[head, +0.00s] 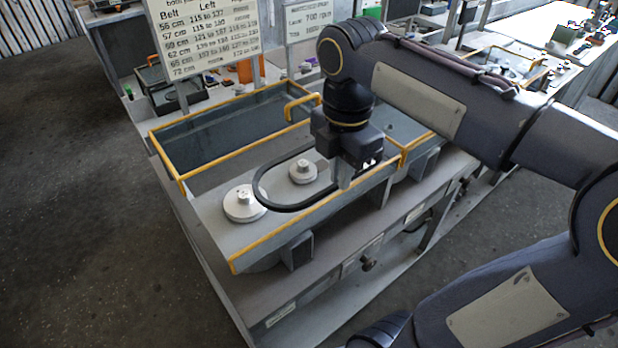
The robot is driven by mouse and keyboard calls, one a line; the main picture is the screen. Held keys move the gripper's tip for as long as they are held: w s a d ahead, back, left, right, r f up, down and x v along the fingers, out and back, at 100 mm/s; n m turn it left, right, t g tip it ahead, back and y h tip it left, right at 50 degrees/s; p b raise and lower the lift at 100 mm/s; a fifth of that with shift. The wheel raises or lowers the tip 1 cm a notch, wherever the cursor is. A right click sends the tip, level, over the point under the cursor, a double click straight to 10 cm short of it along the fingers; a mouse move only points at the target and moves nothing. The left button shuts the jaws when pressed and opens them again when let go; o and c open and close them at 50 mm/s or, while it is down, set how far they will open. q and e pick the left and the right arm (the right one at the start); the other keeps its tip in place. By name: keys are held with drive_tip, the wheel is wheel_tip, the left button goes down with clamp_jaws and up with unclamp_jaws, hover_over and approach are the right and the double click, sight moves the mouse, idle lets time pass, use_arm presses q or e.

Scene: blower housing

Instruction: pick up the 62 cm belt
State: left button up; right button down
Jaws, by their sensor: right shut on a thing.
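A black belt (257,187) forms an open loop over the grey blower housing (217,219) in the head view. My right gripper (345,178) points down at the loop's right end and is shut on the belt. The gripper hides that end. A small silver pulley (303,173) shows inside the loop's outline. A larger silver pulley (243,204) is at the left, partly beside the loop's left end. I cannot tell how high the belt is above the pulleys. My left gripper is not in view.
The housing has raised yellow edges (240,252) and a yellow handle (301,104). A belt chart (207,36) and a smaller sign (309,20) stand behind it. A bench (240,300) carries the housing. Bare floor (70,180) lies to the left.

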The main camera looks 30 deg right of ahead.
drive_tip(key=s+d+r+p, duration=0.1)
drive_tip(key=s+r+p, duration=0.2)
drive_tip(key=r, duration=0.3)
drive_tip(key=shift+d+r+p, duration=0.3)
drive_tip(key=shift+p, duration=0.4)
